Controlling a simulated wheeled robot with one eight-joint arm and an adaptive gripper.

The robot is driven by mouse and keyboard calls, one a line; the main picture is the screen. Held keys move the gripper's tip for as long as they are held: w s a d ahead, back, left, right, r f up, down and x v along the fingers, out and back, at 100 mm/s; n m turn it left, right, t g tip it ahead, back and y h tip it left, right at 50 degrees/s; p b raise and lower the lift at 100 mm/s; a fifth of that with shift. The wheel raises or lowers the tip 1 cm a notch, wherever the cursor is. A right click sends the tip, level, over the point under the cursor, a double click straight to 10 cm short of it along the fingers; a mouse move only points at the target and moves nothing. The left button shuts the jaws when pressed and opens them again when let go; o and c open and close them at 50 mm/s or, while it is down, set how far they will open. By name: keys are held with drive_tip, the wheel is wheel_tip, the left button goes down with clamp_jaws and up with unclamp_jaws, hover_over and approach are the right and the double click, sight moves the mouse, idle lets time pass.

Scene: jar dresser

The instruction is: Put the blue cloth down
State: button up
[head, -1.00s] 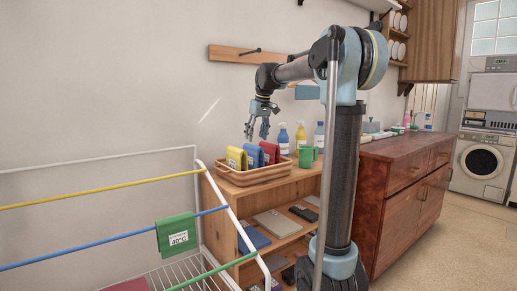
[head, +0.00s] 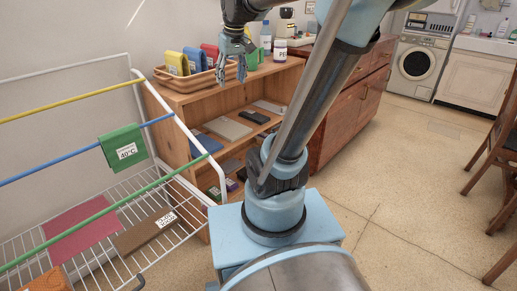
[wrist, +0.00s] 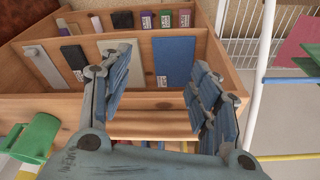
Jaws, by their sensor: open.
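A blue cloth (head: 193,60) stands between a yellow and a red cloth in the wicker basket on top of the wooden shelf unit. My gripper (head: 231,76) points down by the front right of the basket. In the wrist view my gripper (wrist: 160,80) has its fingers wide apart with nothing between them, over the shelf's front.
The wicker basket (head: 187,84) is on the shelf unit (head: 178,102). A green mug (wrist: 35,138) and bottles stand nearby. A drying rack (head: 90,190) with coloured rails, holding a green cloth (head: 122,147), is at left. The floor at right is clear up to a chair.

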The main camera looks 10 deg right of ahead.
drive_tip(key=s+d+f+m, duration=0.1)
drive_tip(key=s+d+f, duration=0.1)
drive_tip(key=s+f, duration=0.7)
drive_tip(key=s+d+f+m, duration=0.2)
drive_tip(key=s+d+f, duration=0.1)
drive_tip(key=s+f, duration=0.6)
drive_tip(key=shift+s+d+f+h, duration=0.25)
drive_tip(key=shift+s+f+h, duration=0.15)
drive_tip(key=shift+f, duration=0.4)
